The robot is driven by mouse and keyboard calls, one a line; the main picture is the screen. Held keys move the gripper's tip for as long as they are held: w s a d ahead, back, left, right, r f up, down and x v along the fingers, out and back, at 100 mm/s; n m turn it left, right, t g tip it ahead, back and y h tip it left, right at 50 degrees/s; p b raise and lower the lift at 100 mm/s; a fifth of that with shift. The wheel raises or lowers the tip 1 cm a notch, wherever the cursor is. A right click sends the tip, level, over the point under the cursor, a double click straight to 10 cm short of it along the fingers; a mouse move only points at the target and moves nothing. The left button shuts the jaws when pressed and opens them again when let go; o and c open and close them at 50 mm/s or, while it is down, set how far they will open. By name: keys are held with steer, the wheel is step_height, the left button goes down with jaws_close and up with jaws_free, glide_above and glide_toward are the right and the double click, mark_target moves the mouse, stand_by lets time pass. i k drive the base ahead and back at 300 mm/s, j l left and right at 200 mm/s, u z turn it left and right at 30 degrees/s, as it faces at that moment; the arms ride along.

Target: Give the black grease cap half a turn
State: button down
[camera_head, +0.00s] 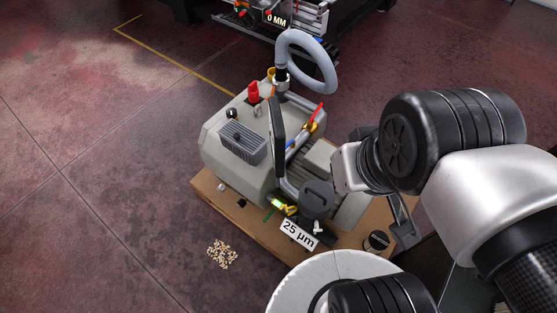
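A round black cap or lid (377,240) with pale lettering lies on the right part of the brown board, near the front; I cannot tell for sure that it is the grease cap. Two small black knobs sit on the grey machine, one on its top (232,113) and one above the ribbed box (237,136). My gripper (402,222) is mostly hidden behind my wrist; a dark angled part of it shows just above and right of the lettered cap. Contact between them cannot be made out, nor whether the gripper is open or shut.
The grey pump-like machine (222,150) stands on the brown board (208,190), with a grey hose (312,62), a red-handled valve (318,113) and a "25 µm" label (299,234). Pale granules (221,254) lie on the floor. Floor at left is clear.

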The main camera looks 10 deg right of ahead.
mark_target(242, 203)
steer(key=i+j, duration=0.15)
steer(key=j, duration=0.3)
steer(key=i+j+z, duration=0.15)
steer(key=j, duration=0.25)
steer(key=i+j, duration=0.15)
steer(key=j, duration=0.3)
steer(key=i+j+z, duration=0.15)
steer(key=j, duration=0.3)
steer(key=i+j, duration=0.1)
steer(key=j, duration=0.35)
steer(key=z, duration=0.05)
